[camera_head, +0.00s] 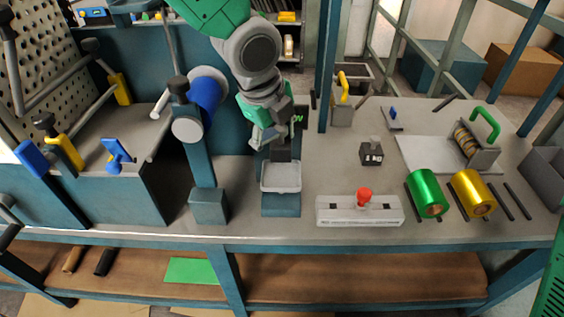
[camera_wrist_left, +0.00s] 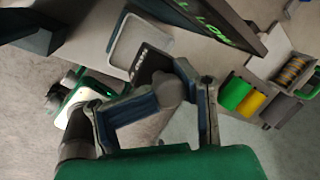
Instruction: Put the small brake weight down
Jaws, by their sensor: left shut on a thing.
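My left gripper (camera_head: 274,138) points down over the left-middle of the bench and is shut on the small brake weight (camera_head: 282,154), a dark block. The weight is just above or at a pale shallow tray (camera_head: 281,188); I cannot tell whether it touches. In the left wrist view, the gripper (camera_wrist_left: 168,100) holds the dark weight (camera_wrist_left: 150,64) with white marks, overlapping the edge of the pale tray (camera_wrist_left: 122,50). The fingers partly hide the weight. Another dark weight with a white label (camera_head: 372,153) stands on the bench to the right. My right gripper is not in view.
A white box with a red knob (camera_head: 340,212) sits right of the tray. Green (camera_head: 426,192) and gold (camera_head: 471,192) foil rolls lie farther right. A dark panel with green lettering (camera_wrist_left: 222,22) stands close by the gripper. A blue post (camera_head: 203,150) rises to the left.

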